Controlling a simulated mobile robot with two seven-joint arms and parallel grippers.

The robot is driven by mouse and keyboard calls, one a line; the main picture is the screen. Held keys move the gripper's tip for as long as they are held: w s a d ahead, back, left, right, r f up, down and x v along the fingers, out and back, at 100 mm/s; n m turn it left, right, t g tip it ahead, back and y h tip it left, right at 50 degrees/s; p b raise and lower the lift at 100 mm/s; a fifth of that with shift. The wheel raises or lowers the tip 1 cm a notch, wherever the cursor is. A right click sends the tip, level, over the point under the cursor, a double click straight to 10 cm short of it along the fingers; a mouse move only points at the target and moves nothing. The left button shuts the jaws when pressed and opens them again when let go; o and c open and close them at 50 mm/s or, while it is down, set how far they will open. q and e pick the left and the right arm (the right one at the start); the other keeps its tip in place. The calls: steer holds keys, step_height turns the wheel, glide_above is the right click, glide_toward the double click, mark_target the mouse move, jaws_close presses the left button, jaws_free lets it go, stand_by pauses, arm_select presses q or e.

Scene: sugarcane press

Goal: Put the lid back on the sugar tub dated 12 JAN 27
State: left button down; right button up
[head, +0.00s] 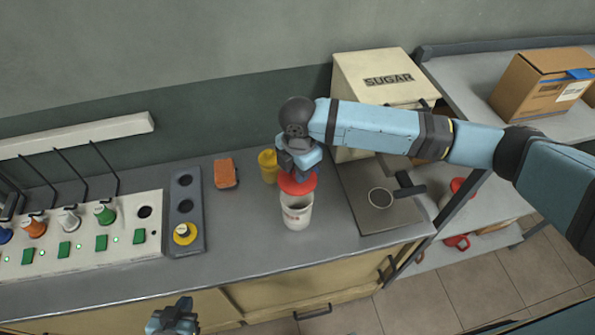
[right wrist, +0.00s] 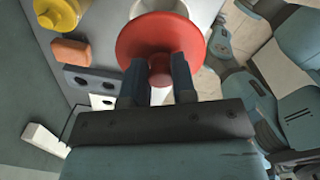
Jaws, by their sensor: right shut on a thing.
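My right gripper (head: 299,168) is shut on the red lid (head: 296,184); in the right wrist view its fingers (right wrist: 160,84) grip the knob of the red lid (right wrist: 188,40). The lid is just above the open end of a white tub (head: 296,214) on the counter. I cannot tell whether they touch. The tub stands upright with a small reddish mark; its date is too small to read. Part of the white tub (right wrist: 158,6) shows beyond the lid in the right wrist view. My left gripper (head: 174,318) is low at the bottom edge, away from the tub; its jaws are unclear.
A yellow container (head: 267,166) and an orange block (head: 226,173) stand behind and left of the tub. A grey holed rack (head: 186,213) and a control panel (head: 90,240) are further left. A SUGAR bin (head: 385,75) is behind right, a dark-topped plate (head: 352,197) right.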

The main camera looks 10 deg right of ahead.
steer(key=shift+a+f+n, duration=0.1)
steer(key=shift+f+n, duration=0.15)
steer(key=shift+n, duration=0.05)
step_height(320, 180, down, 4)
steer(key=b, duration=0.4)
steer(key=shift+r+b, duration=0.1)
steer(key=shift+b, duration=0.3)
steer(key=shift+f, duration=1.1)
steer(key=shift+p, duration=0.85)
steer(key=shift+f+p, duration=0.15)
steer(key=shift+p, duration=0.3)
stand_by(0.8)
steer(key=shift+p, duration=0.45)
stand_by(0.5)
